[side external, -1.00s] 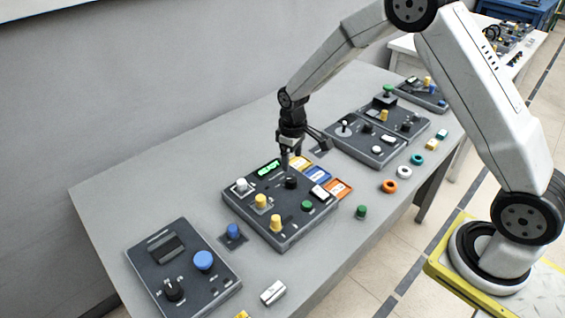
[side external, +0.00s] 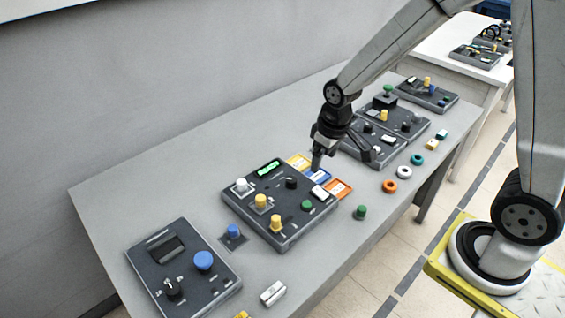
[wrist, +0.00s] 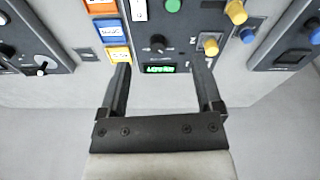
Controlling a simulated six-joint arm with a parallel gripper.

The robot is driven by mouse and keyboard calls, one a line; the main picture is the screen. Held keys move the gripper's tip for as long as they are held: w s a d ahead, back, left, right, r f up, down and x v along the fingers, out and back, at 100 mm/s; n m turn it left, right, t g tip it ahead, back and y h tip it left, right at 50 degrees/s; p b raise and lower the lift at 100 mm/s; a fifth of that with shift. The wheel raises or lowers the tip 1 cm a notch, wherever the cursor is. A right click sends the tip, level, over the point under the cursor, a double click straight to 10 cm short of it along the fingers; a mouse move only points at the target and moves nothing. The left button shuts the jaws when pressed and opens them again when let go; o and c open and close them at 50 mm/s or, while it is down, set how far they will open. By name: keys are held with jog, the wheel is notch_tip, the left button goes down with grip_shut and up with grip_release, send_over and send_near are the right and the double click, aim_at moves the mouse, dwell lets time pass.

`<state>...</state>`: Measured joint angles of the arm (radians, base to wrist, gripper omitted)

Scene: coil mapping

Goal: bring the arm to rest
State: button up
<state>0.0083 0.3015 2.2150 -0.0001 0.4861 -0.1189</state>
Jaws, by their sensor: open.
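My gripper (side external: 318,162) is above the grey table (side external: 130,200), over the right rear edge of the middle control panel (side external: 238,205). It is near the blue and orange labelled cards. In the wrist view my gripper (wrist: 163,75) is open, with nothing between its fingers. The panel's lit green display (wrist: 160,69) and a black knob (wrist: 157,44) show between and beyond the fingertips. The panel also carries yellow, white and green knobs.
A panel with a blue knob (side external: 203,261) lies at the front left. More panels (side external: 425,95) stand toward the far right. Orange (side external: 390,186), white (side external: 404,172) and teal (side external: 417,159) rings lie along the right edge. A wall (side external: 150,80) bounds the table's back.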

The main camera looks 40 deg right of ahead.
jog(key=s+r+m+t, duration=0.1)
jog(key=s, duration=0.8)
jog(key=shift+a+r, duration=0.15)
jog(key=shift+r, duration=0.15)
jog(key=shift+w, duration=0.1)
dwell(0.4)
